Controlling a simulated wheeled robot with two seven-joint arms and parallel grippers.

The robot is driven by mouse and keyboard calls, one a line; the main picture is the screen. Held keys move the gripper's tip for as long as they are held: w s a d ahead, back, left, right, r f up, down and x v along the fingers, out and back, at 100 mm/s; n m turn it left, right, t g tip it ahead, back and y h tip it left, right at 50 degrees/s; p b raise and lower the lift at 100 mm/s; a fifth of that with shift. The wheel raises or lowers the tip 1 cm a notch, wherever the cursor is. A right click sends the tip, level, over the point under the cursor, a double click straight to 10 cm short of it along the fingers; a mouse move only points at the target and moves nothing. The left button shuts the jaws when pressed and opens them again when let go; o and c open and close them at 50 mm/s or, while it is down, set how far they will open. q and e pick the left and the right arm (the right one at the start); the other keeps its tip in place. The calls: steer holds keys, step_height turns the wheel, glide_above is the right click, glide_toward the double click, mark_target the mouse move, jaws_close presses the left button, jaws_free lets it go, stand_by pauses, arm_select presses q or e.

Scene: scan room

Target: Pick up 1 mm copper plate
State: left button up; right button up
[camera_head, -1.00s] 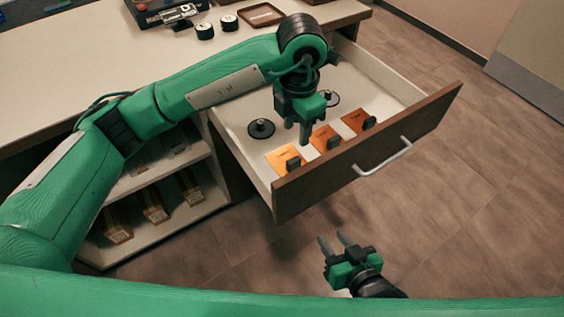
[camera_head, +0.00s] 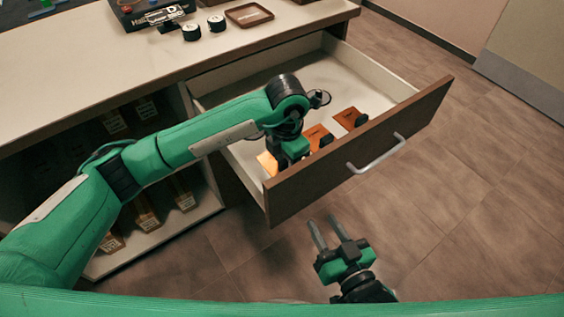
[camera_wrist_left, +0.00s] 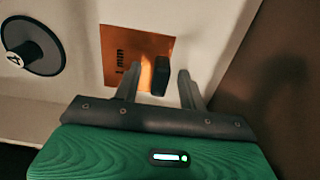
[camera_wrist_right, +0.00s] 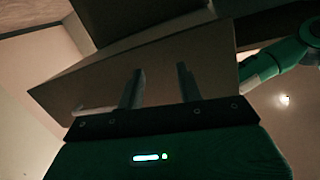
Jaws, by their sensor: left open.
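The copper plate marked "1 mm" (camera_wrist_left: 117,52) lies flat in the open drawer, with a black upright grip (camera_wrist_left: 160,76) at its edge. In the head view only an orange part of the nearest plate (camera_head: 265,160) shows beside my arm. My left gripper (camera_wrist_left: 158,80) is open and pointed down into the drawer. In the left wrist view its fingers stand on either side of the black grip; I cannot tell if they touch it. My right gripper (camera_head: 320,218) is open and empty, low in front of the drawer.
Two more copper-coloured plates with black grips, a middle one (camera_head: 316,133) and a far one (camera_head: 349,117), lie in the row. A round black weight-like piece (camera_wrist_left: 33,45) is near the plate. The drawer front (camera_head: 360,150) rises close beside my left gripper.

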arm_select(q)
jaws_close()
steer(key=shift+r, duration=0.1)
